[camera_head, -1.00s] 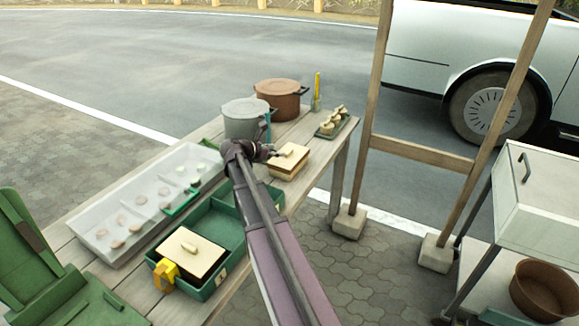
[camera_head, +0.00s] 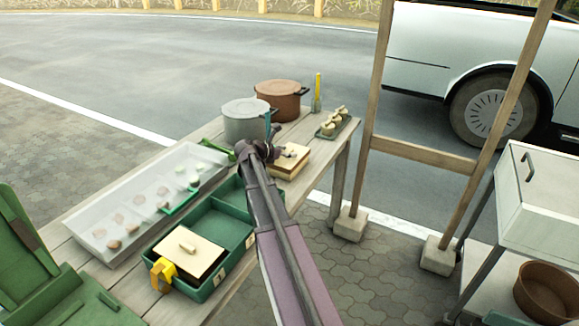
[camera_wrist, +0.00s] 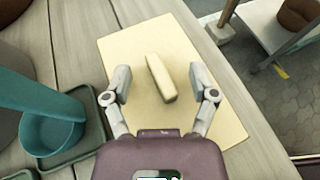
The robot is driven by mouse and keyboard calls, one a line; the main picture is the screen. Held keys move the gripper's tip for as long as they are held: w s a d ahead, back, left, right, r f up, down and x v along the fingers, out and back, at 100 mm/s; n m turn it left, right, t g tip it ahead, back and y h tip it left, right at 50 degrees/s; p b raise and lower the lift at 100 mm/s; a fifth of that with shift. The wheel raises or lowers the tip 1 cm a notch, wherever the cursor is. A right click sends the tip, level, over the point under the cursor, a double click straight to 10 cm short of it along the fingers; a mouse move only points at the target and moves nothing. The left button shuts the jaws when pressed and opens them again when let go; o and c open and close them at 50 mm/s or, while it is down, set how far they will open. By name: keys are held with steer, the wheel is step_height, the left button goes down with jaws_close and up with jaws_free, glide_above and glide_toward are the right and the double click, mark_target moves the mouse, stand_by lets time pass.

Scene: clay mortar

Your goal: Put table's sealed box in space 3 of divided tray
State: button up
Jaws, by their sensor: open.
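The sealed box (camera_head: 290,163), a brown box with a cream lid and a bar handle, sits on the wooden table near its right edge. In the wrist view, its lid (camera_wrist: 118,55) lies below my gripper (camera_wrist: 159,76), with the handle (camera_wrist: 161,79) between the open fingers. I cannot tell whether the fingers touch it. In the head view my gripper (camera_head: 277,148) is at the box and partly covers it. The green divided tray (camera_head: 212,285) stands nearer on the table. A similar lidded box (camera_head: 190,256) sits in its near compartment; my arm hides part of the tray.
A grey pot (camera_head: 245,124) and brown pot (camera_head: 280,96) stand behind the gripper. A small tray of pieces (camera_head: 338,124) lies beyond the box. A pale partitioned tray (camera_head: 150,192) lies left of the green tray. A wooden frame (camera_head: 420,154) stands right.

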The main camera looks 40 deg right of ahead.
stand_by(0.4)
jaws_close()
